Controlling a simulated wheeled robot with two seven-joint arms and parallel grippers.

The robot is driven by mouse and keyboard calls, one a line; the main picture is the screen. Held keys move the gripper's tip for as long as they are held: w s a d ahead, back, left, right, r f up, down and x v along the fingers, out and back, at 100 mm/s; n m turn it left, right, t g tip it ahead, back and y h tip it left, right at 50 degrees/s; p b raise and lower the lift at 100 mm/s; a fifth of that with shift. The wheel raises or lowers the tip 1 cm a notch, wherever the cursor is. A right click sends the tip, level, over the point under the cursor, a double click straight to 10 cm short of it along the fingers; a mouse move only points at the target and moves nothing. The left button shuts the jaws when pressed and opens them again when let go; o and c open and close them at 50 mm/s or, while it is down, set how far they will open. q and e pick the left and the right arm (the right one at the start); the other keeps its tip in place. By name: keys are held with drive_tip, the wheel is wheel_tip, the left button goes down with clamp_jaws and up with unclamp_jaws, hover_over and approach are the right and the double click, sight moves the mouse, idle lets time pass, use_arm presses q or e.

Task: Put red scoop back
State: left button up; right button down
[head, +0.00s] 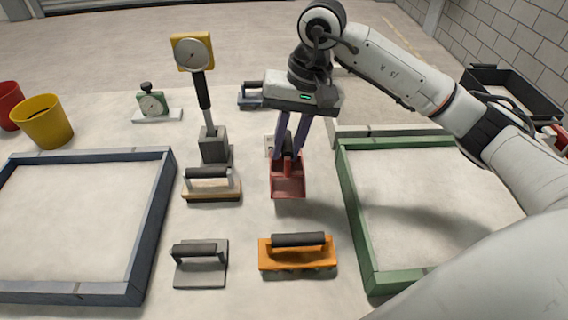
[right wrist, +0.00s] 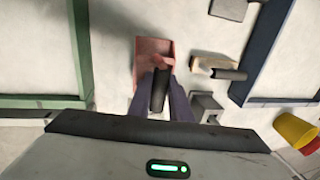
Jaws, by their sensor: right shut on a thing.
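The red scoop (head: 288,184) is in the middle of the head view, between the blue and green frames, its pan toward the front. My right gripper (head: 289,152) comes down from above and is shut on the scoop's dark handle. The right wrist view shows the scoop's red pan (right wrist: 152,48) beyond the fingers, with the dark handle between the fingertips (right wrist: 161,82). I cannot tell whether the scoop touches the surface. A small pale card, partly hidden, shows just behind the scoop. My left gripper is not in view.
A blue frame (head: 155,225) lies left and a green frame (head: 357,225) right. Near the scoop are an orange float (head: 297,256), a grey trowel (head: 200,268), a wood-based float (head: 211,188) and a dial tool in a grey block (head: 214,146). Yellow and red buckets stand far left.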

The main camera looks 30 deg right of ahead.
drive_tip(key=shift+d+x, duration=0.15)
drive_tip(key=shift+x, duration=0.7)
drive_tip(key=shift+d+x, duration=0.15)
drive_tip(key=shift+x, duration=0.7)
drive_tip(key=shift+d+x, duration=0.2)
drive_tip(key=shift+x, duration=0.65)
drive_tip(key=c, duration=1.6)
unclamp_jaws()
drive_tip(key=shift+s, duration=0.1)
drive_tip(key=v, duration=1.2)
drive_tip(key=shift+a+r+b, duration=0.1)
drive_tip(key=shift+r+b, duration=0.05)
drive_tip(key=shift+b, duration=0.2)
